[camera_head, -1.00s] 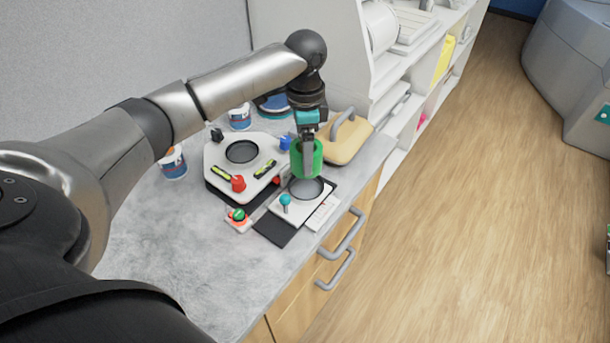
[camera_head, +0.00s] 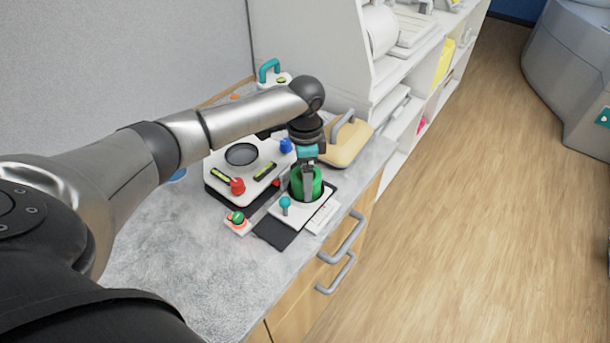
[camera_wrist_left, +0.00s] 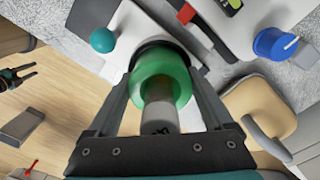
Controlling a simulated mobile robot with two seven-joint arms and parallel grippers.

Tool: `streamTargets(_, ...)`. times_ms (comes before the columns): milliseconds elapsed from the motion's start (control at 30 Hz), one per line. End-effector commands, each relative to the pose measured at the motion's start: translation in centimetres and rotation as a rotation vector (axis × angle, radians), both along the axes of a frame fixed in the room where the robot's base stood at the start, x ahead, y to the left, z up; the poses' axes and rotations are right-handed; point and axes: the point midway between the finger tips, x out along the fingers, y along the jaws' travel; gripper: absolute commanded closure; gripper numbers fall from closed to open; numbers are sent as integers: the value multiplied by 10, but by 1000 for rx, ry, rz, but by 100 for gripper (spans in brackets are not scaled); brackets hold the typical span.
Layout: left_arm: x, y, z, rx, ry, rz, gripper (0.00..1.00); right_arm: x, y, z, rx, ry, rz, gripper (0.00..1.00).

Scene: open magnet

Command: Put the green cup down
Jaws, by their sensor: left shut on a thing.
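The green cup (camera_head: 315,182) is upright over the dark round spot of the small white device (camera_head: 283,213) on the counter. My left gripper (camera_head: 307,192) is shut on the cup from above. In the left wrist view the cup (camera_wrist_left: 180,68) sits between the two fingers, with a grey cylinder (camera_wrist_left: 160,110) showing inside its rim. A dark ring shows just beyond the cup there. The cup's base is hidden, so I cannot tell whether it touches the device. A small dark claw shape (camera_wrist_left: 16,77) at the left wrist view's edge may be my right gripper.
A larger white device (camera_head: 213,160) with a round dark recess, a red knob (camera_head: 237,186) and a blue knob (camera_head: 286,145) stands to the left. A beige case (camera_head: 345,150) is behind. A teal-topped lever (camera_head: 285,203) is close in front. The counter's front left (camera_head: 190,255) is clear.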

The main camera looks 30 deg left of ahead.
Motion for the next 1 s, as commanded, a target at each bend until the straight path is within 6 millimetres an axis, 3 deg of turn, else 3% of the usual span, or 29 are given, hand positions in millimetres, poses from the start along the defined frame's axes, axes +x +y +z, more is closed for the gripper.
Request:
streamTargets(100,0,0,-3,-1,-1,0,83,0,0,1,0,0,0,50)
streamTargets(133,0,0,-3,0,0,0,11,0,0,1,0,0,0,50)
streamTargets(233,0,0,-3,0,0,0,0,0,0,1,0,0,0,50)
streamTargets(567,1,0,2,1,-2,0,0,0,0,-1,0,1,0,50)
streamTargets(667,1,0,16,0,-4,0,0,0,0,1,0,1,0,50)
streamTargets(1000,1,0,89,-1,-3,0,0,-1,0,11,0,1,0,50)
